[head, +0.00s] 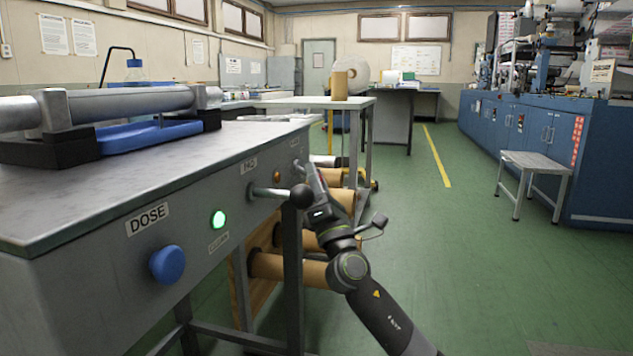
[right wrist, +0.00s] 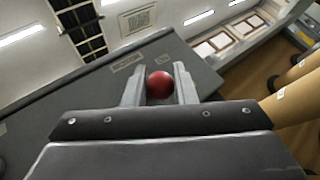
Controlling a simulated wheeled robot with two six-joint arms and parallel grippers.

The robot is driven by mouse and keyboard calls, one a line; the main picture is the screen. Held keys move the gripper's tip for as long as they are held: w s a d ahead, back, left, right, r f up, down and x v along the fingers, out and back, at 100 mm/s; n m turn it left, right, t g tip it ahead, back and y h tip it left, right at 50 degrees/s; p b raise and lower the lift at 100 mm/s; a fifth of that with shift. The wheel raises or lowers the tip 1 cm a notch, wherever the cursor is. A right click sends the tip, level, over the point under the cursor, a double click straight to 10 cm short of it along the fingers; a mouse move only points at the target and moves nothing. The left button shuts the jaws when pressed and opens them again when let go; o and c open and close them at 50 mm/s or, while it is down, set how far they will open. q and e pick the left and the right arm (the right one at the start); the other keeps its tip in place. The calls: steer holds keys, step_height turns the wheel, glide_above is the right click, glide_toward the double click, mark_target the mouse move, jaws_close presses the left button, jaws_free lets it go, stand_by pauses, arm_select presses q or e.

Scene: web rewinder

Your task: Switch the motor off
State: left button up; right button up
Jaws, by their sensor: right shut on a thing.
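My right gripper (head: 311,179) reaches up to the far end of the grey control panel (head: 205,215). In the right wrist view its fingers (right wrist: 159,85) are shut on a red ball knob (right wrist: 160,86). A label that seems to read MOTOR (right wrist: 127,62) is on the panel just beyond the knob. In the head view the gripper hides the red knob. My left gripper is not in view.
Nearer on the panel are a lever with a black ball (head: 302,196), a small orange lamp (head: 276,175), a lit green lamp (head: 218,219) and a blue DOSE knob (head: 167,264). Brown rolls (head: 290,270) lie below. The green floor at right is clear up to a stool (head: 536,160).

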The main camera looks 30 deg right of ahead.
steer(key=o, duration=0.7)
steer(key=shift+c, duration=0.2)
steer(key=b+v, duration=0.1)
steer(key=v, duration=1.6)
steer(key=shift+f+b, duration=0.25)
steer(key=shift+b, duration=0.05)
steer(key=shift+s, duration=0.1)
